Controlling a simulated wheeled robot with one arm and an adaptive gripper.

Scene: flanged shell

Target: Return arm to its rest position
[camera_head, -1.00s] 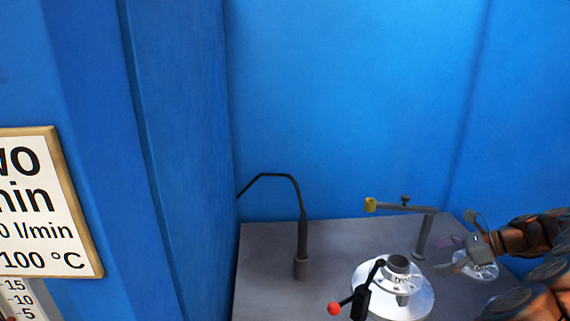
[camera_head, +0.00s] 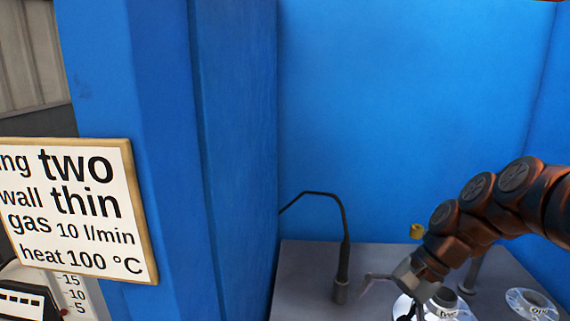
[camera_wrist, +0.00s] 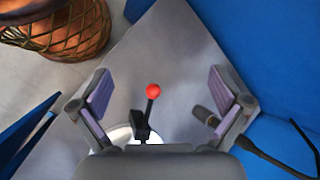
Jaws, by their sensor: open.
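My gripper (camera_head: 380,283) hangs over the grey table in the head view, at the end of my orange-brown arm, which comes in from the right. In the wrist view my gripper (camera_wrist: 160,92) is open, with its purple-padded fingers wide apart and nothing held between them. A lever with a red ball knob (camera_wrist: 153,91) shows in the gap between the fingers, below them in depth; I cannot tell how far. In the head view my arm and gripper partly hide the white round disc with a grey collar (camera_head: 447,298).
A black bent gooseneck (camera_head: 345,240) stands on the grey table (camera_head: 300,285), close to my gripper. A second white disc (camera_head: 533,304) lies at the right. A yellow-tipped post arm (camera_head: 417,231) is partly behind my arm. Blue walls enclose the table; a sign (camera_head: 80,210) hangs left.

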